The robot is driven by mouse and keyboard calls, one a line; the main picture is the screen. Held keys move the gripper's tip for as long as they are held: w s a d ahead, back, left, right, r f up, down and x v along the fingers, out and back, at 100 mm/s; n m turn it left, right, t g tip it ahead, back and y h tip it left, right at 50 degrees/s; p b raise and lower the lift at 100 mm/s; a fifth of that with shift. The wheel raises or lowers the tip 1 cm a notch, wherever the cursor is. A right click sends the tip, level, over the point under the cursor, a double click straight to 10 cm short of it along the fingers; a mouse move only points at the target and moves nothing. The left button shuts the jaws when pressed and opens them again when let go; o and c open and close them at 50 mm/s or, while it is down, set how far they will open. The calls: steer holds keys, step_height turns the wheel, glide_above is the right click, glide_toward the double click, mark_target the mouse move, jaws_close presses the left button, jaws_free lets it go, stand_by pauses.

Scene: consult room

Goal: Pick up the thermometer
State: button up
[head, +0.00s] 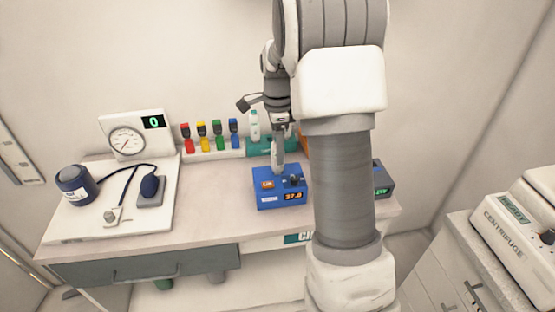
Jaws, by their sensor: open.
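A slim white upright item with a green band (254,126), possibly the thermometer, stands in a teal holder (259,147) at the back of the desk. A blue box (267,201) with a lit display reading 37.0 sits nearer the front; it also has an orange patch and dark knobs. My gripper (278,158) points down just above and behind the blue box, to the right of the white item. It is open, and I see nothing clearly held in it. My arm hides the holder's right part and the desk behind it.
A pale board (65,222) at the left bears a blood pressure cuff, bulb and dial gauge (127,140). Several coloured-capped bottles (202,137) stand in a row at the back. A dark box (383,180) is partly hidden at right. The desk's front middle (215,220) is clear.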

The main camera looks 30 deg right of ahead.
steer(key=shift+w+d+f, duration=0.15)
steer(key=shift+f, duration=1.2)
steer(key=shift+w+d+f, duration=0.1)
steer(key=shift+f, duration=1.25)
jaws_close()
